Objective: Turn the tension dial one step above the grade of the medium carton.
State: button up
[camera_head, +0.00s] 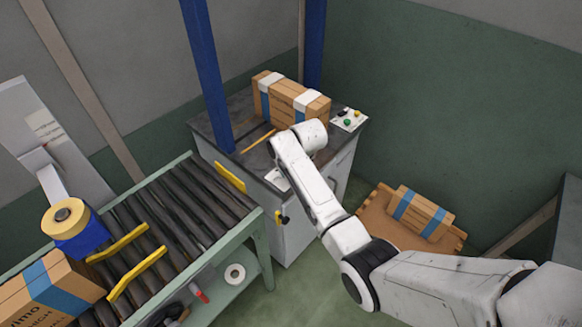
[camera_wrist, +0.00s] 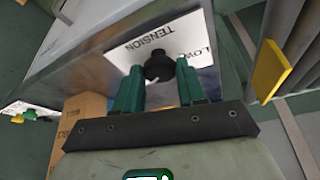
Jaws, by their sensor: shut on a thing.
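In the wrist view the black tension dial (camera_wrist: 158,66) stands on a white plate (camera_wrist: 205,52) printed TENSION and LOW. My gripper (camera_wrist: 160,76) has its two green fingers on either side of the dial and is shut on it. The dial's pointer and any step marks are hidden or too small to read. In the head view my arm hides the gripper and dial; part of a white plate (camera_head: 278,180) shows on the cabinet top. Strapped cartons lie on the cabinet (camera_head: 290,100), on the pallet (camera_head: 424,212) and on the conveyor (camera_head: 45,290). Their grades are not readable.
A roller conveyor (camera_head: 180,215) with yellow guides runs left of the cabinet (camera_head: 305,220). A button panel (camera_head: 349,119) sits at the cabinet's far right corner. A blue post (camera_head: 207,75) rises beside the cabinet. A tape roll (camera_head: 235,273) lies on the conveyor's lower shelf.

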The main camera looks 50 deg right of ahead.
jog(key=o, duration=1)
jog(key=shift+o, duration=0.2)
jog(key=v, duration=1)
jog(key=shift+s+r, duration=0.2)
jog(key=shift+r, duration=0.15)
jog(key=s+a+f+g, duration=0.1)
jog(key=s+a, duration=0.4)
jog(key=s, duration=0.5)
jog(key=s+a+f+n+g, duration=0.1)
jog(key=s+a+f, duration=0.3)
jog(key=s, duration=0.6)
jog(key=s+a+f+n+g, duration=0.1)
jog(key=s+a+f, duration=0.2)
jog(key=s+a, duration=0.4)
jog(key=s, duration=0.3)
jog(key=shift+a+y, duration=0.25)
jog(key=shift+y, duration=0.15)
